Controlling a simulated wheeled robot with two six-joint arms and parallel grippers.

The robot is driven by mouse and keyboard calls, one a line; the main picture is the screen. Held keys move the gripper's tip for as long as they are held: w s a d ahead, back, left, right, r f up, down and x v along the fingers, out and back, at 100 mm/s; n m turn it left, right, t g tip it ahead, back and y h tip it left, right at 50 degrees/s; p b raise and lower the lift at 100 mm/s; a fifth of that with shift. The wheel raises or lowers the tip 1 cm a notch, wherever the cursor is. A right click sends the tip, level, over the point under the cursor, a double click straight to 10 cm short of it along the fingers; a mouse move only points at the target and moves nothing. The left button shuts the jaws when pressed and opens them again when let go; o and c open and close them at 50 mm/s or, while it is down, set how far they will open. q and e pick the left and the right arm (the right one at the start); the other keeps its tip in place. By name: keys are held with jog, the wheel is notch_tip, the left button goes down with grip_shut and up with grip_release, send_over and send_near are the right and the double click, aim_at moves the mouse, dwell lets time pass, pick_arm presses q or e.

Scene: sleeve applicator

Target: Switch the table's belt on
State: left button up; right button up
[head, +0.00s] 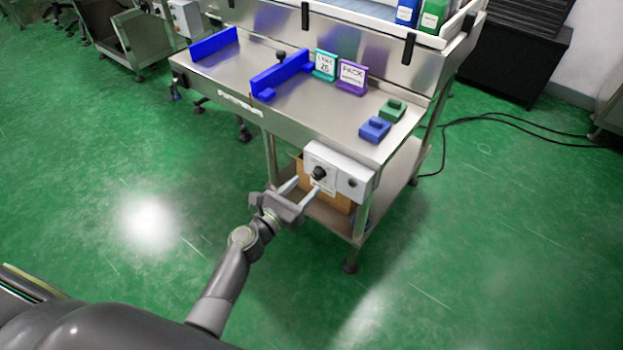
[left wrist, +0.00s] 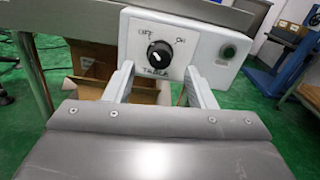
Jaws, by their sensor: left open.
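A light grey switch box (head: 339,174) is fixed to the front edge of the steel table (head: 300,112). It carries a round black knob (head: 319,173), which also shows in the left wrist view (left wrist: 157,54). OFF is printed at the knob's upper left, ON at its upper right and TABLE below. The knob's pale mark appears to lean toward OFF. My left gripper (head: 307,187) is open and empty just in front of the box. In the left wrist view its fingers (left wrist: 159,72) stand on either side of and slightly below the knob, apart from it. My right gripper is out of view.
A dark green round button or lamp (left wrist: 229,52) sits on the box, right of the knob. A cardboard box (left wrist: 91,68) stands on the lower shelf behind. Blue guides (head: 281,76), small signs and blue and green blocks are on the table. The floor in front is clear.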

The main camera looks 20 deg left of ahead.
aim_at(315, 177)
pick_arm(q)
jog(key=shift+x, duration=2.05)
jog(key=c, duration=1)
